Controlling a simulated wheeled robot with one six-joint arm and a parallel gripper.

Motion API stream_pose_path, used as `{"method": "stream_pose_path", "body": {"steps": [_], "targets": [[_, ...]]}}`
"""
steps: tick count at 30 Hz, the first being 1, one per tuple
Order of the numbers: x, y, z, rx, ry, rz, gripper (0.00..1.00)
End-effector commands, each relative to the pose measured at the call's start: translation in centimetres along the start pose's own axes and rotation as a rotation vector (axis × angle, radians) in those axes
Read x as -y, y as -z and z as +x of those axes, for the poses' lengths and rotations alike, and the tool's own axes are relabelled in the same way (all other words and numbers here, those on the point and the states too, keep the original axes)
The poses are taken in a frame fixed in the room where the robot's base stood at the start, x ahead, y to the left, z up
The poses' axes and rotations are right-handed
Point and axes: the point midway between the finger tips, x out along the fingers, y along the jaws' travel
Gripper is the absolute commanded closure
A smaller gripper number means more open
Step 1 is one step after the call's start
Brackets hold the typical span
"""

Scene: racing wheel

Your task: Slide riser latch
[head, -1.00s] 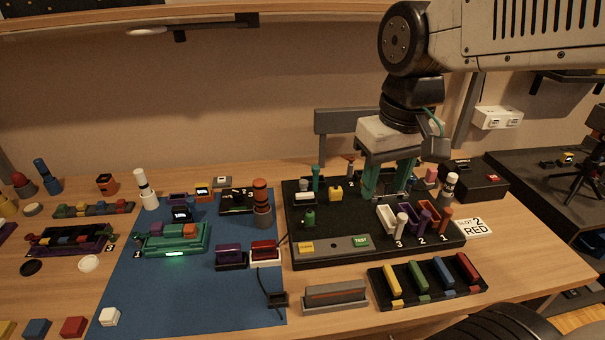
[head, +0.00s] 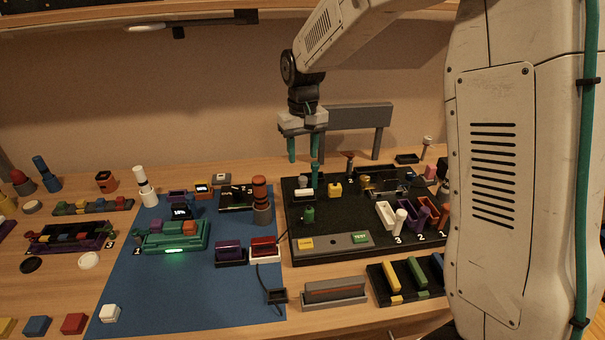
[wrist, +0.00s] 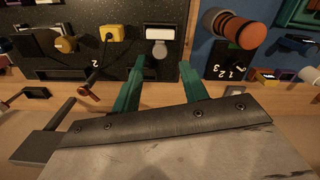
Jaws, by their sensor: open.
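My gripper (head: 304,157) is open and empty, pointing down at the back-left edge of the black board (head: 296,245). Its two green fingers also show in the wrist view (wrist: 163,65), apart with nothing between them. A grey riser (head: 350,117) stands behind the board, right of the gripper. A brown-tipped lever (wrist: 87,93) shows left of the fingers in the wrist view. I cannot tell for certain which part is the riser latch.
A yellow block (head: 335,190) and a white-topped piece (wrist: 160,33) sit on the board near the gripper. My own arm hides the board's right side.

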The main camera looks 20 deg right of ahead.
Motion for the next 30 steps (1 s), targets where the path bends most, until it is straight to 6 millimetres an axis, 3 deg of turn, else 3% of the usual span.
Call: {"method": "stream_pose_path", "body": {"steps": [12, 24, 25, 29, 30], "targets": [[0.0, -0.1, 6.1, 0.002, 0.0, 0.0, 0.56], [0.0, -0.1, 7.2, 0.0, 0.0, 0.0, 0.56], [0.0, -0.1, 7.2, 0.0, 0.0, 0.0, 0.59], [0.0, -0.1, 7.2, 0.0, 0.0, 0.0, 0.95], [0.0, -0.1, 7.2, 0.0, 0.0, 0.0, 1.0]]}}
